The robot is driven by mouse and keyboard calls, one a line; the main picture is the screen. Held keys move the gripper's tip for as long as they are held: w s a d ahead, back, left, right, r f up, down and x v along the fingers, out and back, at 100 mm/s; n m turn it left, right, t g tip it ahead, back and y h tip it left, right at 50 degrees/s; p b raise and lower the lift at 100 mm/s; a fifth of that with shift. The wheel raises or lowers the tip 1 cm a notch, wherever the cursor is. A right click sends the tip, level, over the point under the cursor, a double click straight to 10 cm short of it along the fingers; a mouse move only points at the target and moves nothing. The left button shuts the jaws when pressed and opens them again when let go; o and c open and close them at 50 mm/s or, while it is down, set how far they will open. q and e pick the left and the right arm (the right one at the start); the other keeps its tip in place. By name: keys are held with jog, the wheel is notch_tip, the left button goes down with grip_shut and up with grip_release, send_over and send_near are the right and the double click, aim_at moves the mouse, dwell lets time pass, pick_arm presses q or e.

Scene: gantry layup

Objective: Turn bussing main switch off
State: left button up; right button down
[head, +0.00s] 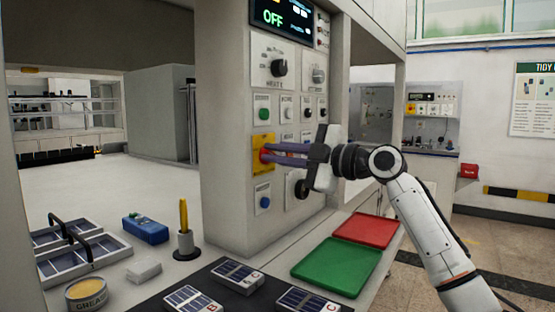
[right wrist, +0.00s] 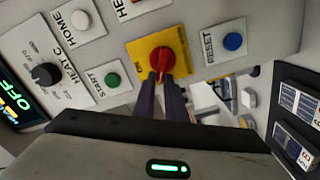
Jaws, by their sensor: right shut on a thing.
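A red rotary switch on a yellow plate (head: 262,140) sits on the light control panel. In the right wrist view the red knob (right wrist: 165,60) shows at the tips of my fingers. My right gripper (head: 270,153) reaches in from the right and is shut on the red knob. Its two purple fingers hide part of the knob, and the small label on the plate is too small to read. A display (head: 280,17) at the panel's top reads OFF in green. My left gripper is not in view.
Around the switch are a green START button (right wrist: 112,80), a blue RESET button (right wrist: 233,41) and a black HEAT dial (head: 280,68). Below the panel lie a green tray (head: 337,266), a red tray (head: 364,230) and several small solar panels on a dark mat.

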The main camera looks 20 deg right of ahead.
jog(key=shift+f+n+b, duration=0.35)
jog(key=shift+n, duration=0.55)
jog(key=shift+s+f+n+b, duration=0.1)
jog(key=shift+n+b, duration=0.1)
jog(key=shift+n, duration=0.3)
jog(key=shift+f+n+b, duration=0.1)
jog(key=shift+n+b, duration=0.05)
jog(key=shift+n, duration=0.35)
jog(key=shift+a+f+n, duration=0.1)
jog(key=shift+n, duration=0.6)
jog(key=c, duration=1.8)
grip_release()
